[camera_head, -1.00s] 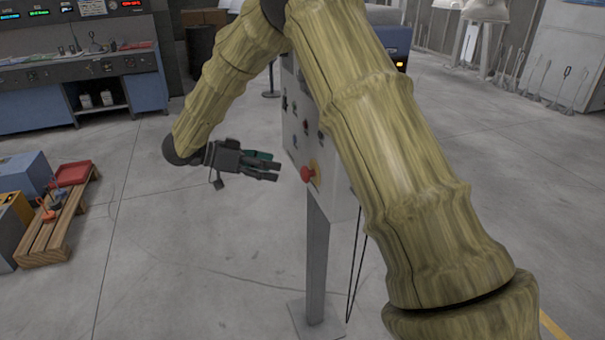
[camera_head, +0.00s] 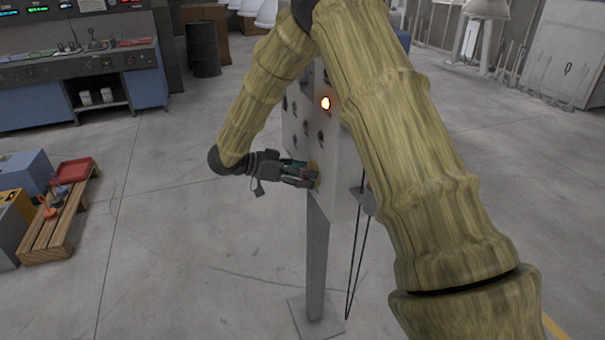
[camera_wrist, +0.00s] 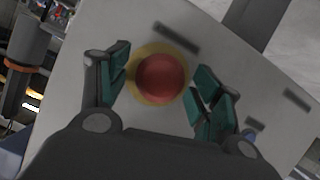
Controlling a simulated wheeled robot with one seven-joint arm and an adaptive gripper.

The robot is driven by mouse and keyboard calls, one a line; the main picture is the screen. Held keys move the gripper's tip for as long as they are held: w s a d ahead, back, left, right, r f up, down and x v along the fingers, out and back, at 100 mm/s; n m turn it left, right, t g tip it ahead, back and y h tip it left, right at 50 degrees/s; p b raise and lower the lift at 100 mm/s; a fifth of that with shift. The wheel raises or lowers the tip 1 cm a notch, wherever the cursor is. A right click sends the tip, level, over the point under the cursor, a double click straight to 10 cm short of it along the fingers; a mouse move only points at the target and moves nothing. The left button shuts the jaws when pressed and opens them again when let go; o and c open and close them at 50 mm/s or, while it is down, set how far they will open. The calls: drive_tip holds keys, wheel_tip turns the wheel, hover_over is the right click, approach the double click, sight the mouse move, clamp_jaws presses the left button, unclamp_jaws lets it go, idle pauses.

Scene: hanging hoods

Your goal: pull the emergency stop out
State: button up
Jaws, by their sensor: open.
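The emergency stop (camera_wrist: 160,78) is a round red button on a yellow disc, seen large in the wrist view between my fingers. Its yellow base (camera_head: 314,172) shows in the head view on the lower part of the grey control panel (camera_head: 343,195), at my fingertips. My gripper (camera_head: 308,178) is open; in the wrist view its teal-padded fingers (camera_wrist: 160,90) stand on either side of the button, with a gap to each side visible. The red button is mostly hidden by the fingers in the head view.
The panel stands on a grey post (camera_head: 317,255) with a floor plate. An orange lamp (camera_head: 325,103) glows above. A wooden pallet (camera_head: 55,225) with a red tray stands at the left. A black cable hangs beside the post. Open floor lies around.

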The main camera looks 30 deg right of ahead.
drive_tip(key=shift+c, duration=0.2)
drive_tip(key=c, duration=1.4)
drive_tip(key=shift+w+a+r+p, duration=0.1)
drive_tip(key=shift+a+p, duration=0.2)
drive_tip(key=shift+p, duration=0.15)
clamp_jaws()
drive_tip(key=shift+a, duration=0.25)
drive_tip(key=o, duration=1.1)
unclamp_jaws()
drive_tip(key=o, duration=0.3)
drive_tip(key=shift+w+a, duration=0.15)
drive_tip(key=shift+a, duration=0.05)
drive_tip(key=shift+o, duration=0.2)
drive_tip(key=shift+d, duration=0.15)
